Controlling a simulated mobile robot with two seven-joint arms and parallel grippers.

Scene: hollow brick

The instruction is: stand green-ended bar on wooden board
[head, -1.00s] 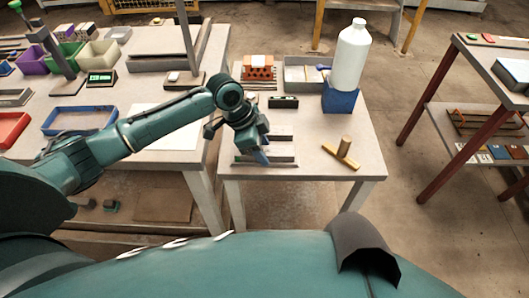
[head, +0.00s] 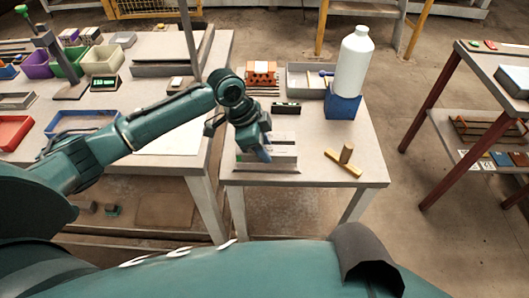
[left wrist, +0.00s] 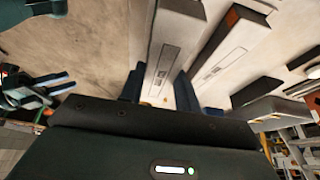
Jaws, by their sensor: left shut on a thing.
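My left gripper (head: 264,152) points down at the near left of the small table and is shut on a grey bar. In the left wrist view, the two dark fingers (left wrist: 160,90) stand on either side of this long grey bar (left wrist: 172,45), which has a printed label. Its coloured end is not clear there. A second grey bar (left wrist: 222,55) with an orange end lies beside it, apart from the gripper. In the head view, the gripper partly hides the bars. I cannot tell for sure which wooden piece is the board.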

